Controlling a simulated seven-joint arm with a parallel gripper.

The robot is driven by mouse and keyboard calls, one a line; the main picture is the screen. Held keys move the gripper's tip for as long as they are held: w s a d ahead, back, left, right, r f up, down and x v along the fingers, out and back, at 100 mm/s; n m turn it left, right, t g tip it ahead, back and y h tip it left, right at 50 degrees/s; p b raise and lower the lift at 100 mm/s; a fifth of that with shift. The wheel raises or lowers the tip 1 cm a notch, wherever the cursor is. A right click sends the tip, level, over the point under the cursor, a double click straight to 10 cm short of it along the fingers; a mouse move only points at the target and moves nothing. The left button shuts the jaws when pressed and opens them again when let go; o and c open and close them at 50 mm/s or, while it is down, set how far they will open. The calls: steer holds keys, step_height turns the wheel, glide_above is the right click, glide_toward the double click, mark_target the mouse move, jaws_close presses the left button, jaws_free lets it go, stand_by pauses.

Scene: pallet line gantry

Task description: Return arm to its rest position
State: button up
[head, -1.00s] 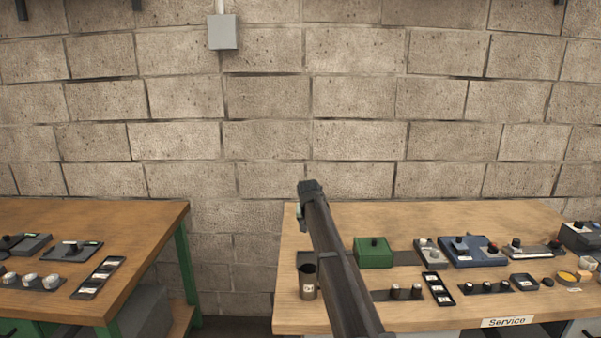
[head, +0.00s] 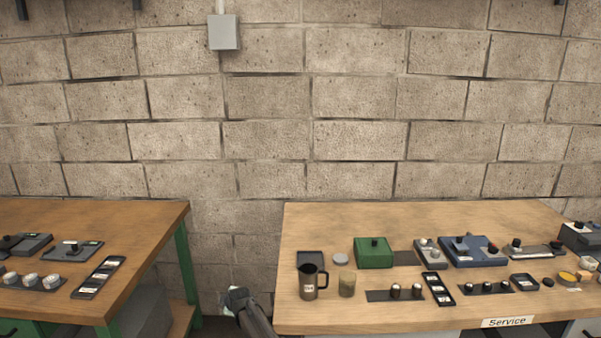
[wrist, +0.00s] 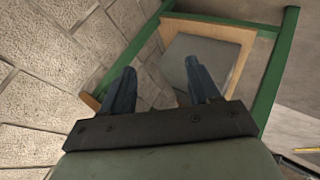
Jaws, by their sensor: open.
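My gripper (wrist: 160,88) shows in the wrist view with its two dark fingers spread apart and nothing between them. In the head view my arm's end (head: 236,298) is low, in the gap between the two benches, left of the right bench's edge. The gripper's fingers cannot be made out clearly there. It touches nothing that I can see. The wrist view looks down past the fingers to a green-legged frame (wrist: 277,75) with a wooden shelf and a grey box (wrist: 190,52) on it.
The right wooden bench (head: 420,215) holds a dark mug (head: 308,284), a tan cup (head: 347,284), a green box (head: 373,253), a blue unit (head: 474,251) and several small parts. The left bench (head: 130,225) holds trays and knobs. A block wall (head: 270,140) stands behind.

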steer(key=s+d+f+g+h, duration=0.1)
steer(key=s+d+f, duration=0.1)
steer(key=s+f, duration=0.35)
steer(key=s+d+f, duration=0.1)
steer(key=s+f, duration=0.1)
steer(key=f, duration=0.7)
steer(key=s+d+f+g+h, duration=0.1)
steer(key=s+d+f, duration=0.1)
steer(key=s+f, duration=0.35)
steer(key=s+d+f+m+g+h, duration=0.1)
steer(key=s+d+f+m+h, duration=0.15)
steer(key=s+d+f, duration=0.8)
steer(key=s+d+f+m+g+h, duration=0.1)
steer(key=s+d+f+m+g, duration=0.2)
steer(key=s+d, duration=0.55)
steer(key=s+d+m+g, duration=0.2)
steer(key=s+d+m, duration=0.2)
steer(key=s+d, duration=0.45)
steer(key=s+d+r+m+g, duration=0.3)
steer(key=s+d+m, duration=0.1)
steer(key=s, duration=0.6)
steer(key=s+d+r+m+g, duration=0.3)
steer(key=s+d, duration=0.3)
steer(key=s, duration=0.5)
steer(key=shift+d+r+m+y, duration=0.3)
steer(key=shift+d+m+y, duration=0.05)
steer(key=shift+m, duration=0.5)
